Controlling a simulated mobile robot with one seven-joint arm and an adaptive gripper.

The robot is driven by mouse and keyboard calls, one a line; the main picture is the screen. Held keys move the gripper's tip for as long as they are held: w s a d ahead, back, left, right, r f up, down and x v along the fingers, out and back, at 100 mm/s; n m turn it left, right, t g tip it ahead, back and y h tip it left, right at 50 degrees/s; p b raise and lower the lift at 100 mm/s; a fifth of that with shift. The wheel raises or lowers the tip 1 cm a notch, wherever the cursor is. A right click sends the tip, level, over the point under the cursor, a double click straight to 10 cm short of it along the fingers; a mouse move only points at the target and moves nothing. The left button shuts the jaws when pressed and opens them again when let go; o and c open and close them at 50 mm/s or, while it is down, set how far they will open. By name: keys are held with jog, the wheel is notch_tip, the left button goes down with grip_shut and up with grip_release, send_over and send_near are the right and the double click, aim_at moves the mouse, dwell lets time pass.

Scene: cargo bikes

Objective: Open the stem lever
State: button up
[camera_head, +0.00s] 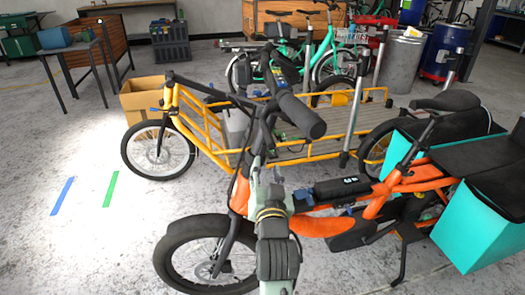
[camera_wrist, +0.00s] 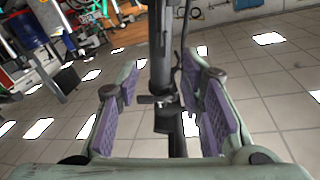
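The orange cargo bike (camera_head: 330,222) stands in the foreground of the head view, its black handlebar grip (camera_head: 300,115) pointing towards me. In the wrist view its black stem (camera_wrist: 160,50) runs upright between the fingers of my gripper (camera_wrist: 163,78). A small dark piece that looks like the stem lever (camera_wrist: 157,99) sticks out sideways from the stem, between the purple finger pads. The gripper is open, with gaps visible on both sides of the stem. In the head view my pale green and black arm reaches to the stem and hides most of it and the lever.
A yellow cargo bike (camera_head: 215,131) with a long flat bed stands just behind. Teal boxes (camera_head: 473,225) hang at the orange bike's rear. A cardboard box (camera_head: 143,98) sits behind at left. The floor at left, with blue and green tape (camera_head: 110,189), is clear.

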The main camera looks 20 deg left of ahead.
aim_at(264, 150)
jog(key=b+x, duration=0.1)
jog(key=x, duration=0.9)
jog(key=shift+r+b, duration=0.1)
jog(key=shift+b, duration=0.2)
grip_shut()
dwell(0.5)
